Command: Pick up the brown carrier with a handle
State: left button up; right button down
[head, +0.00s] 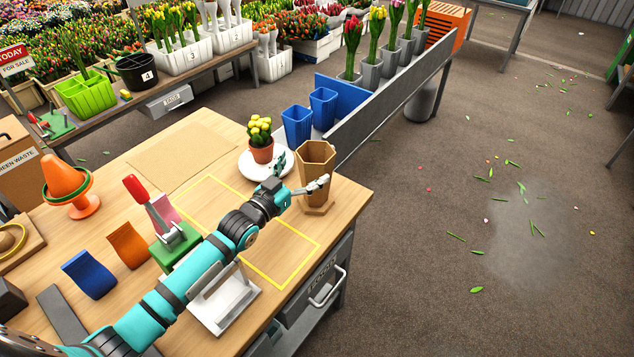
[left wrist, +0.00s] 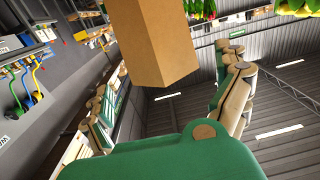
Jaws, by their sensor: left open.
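A brown six-sided open-topped container (head: 316,158) stands upright on a flat base at the right corner of the wooden table; I take it to be the carrier. I cannot make out a handle on it. My left gripper (head: 298,174) is open at its near left side, one finger at its left and the other reaching across its front. Whether they touch it I cannot tell. In the left wrist view a plain brown block-like face (left wrist: 158,40) hangs at the top, beyond the open fingers (left wrist: 170,98). My right gripper is not in view.
A potted yellow plant (head: 261,140) on a white plate (head: 247,165) stands close behind the gripper. Blue bins (head: 297,125) stand beyond. Open floor lies right.

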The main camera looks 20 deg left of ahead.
aim_at(312, 158)
pick_arm(q)
jog(key=p+x, duration=0.1)
jog(key=x, duration=0.4)
jog(key=shift+a, duration=0.1)
jog(key=shift+c, duration=0.4)
jog(key=c, duration=1.3)
